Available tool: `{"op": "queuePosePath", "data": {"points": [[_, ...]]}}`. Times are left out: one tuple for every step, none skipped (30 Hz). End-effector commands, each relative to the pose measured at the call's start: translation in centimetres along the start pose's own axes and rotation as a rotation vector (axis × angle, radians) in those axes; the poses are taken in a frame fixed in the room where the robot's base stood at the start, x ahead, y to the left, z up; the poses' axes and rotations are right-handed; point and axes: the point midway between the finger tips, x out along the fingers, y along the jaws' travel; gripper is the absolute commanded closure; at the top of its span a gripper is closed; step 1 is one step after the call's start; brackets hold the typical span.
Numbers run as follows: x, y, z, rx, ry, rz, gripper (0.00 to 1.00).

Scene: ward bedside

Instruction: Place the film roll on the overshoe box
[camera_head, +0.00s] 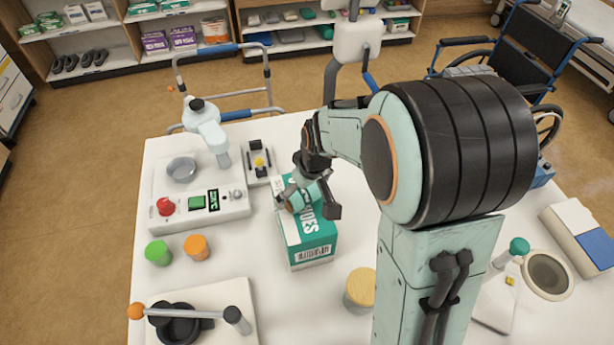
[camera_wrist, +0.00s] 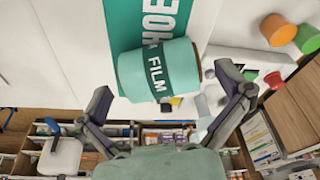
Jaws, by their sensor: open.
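The overshoe box (camera_head: 309,254) is a green and white carton standing on the white table, and its green printed top shows in the wrist view (camera_wrist: 122,28). The film roll (camera_wrist: 157,70), a pale teal cylinder with a dark green "FILM" band, lies on its side on the box top. In the head view the roll (camera_head: 303,197) is partly covered by my gripper (camera_head: 311,200). My gripper is open at the roll, with one finger on each side. The wrist view shows a gap between the roll and each finger.
Left of the box stand a white device (camera_head: 205,210) with a red knob and a small tray (camera_head: 258,163). Green (camera_head: 158,252) and orange (camera_head: 196,247) jars stand front left. A wooden-lidded jar (camera_head: 360,288) is close at front right.

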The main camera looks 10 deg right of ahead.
Motion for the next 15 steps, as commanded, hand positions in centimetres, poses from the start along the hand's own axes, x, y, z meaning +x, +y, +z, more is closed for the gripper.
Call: {"op": "queuePosePath", "data": {"points": [[-1.2,0.1,-0.1,0.0,0.007,0.003,0.0],[-1.9,0.1,-0.1,0.001,0.007,0.004,0.0],[-2.9,0.1,-0.1,0.001,0.007,0.004,0.0],[-3.6,0.1,-0.1,0.0,0.007,0.004,0.0],[-4.3,0.1,-0.1,0.0,0.007,0.004,0.0],[-5.3,0.1,-0.1,0.0,0.007,0.003,0.0],[-6.0,0.0,-0.1,-0.001,0.007,0.003,0.0],[-6.5,0.0,-0.1,-0.001,0.007,0.003,0.0],[-7.3,0.0,-0.1,-0.001,0.006,0.003,0.0],[-7.9,0.0,-0.1,-0.001,0.005,0.002,0.0],[-8.4,0.0,-0.1,-0.001,0.006,0.003,0.0],[-8.9,0.1,-0.1,0.0,0.004,0.002,0.0],[-9.2,0.0,0.0,0.0,0.003,0.002,0.0],[-9.6,0.0,0.0,0.0,0.003,0.002,0.0],[-9.9,0.0,0.1,0.001,0.002,0.001,0.0]]}}
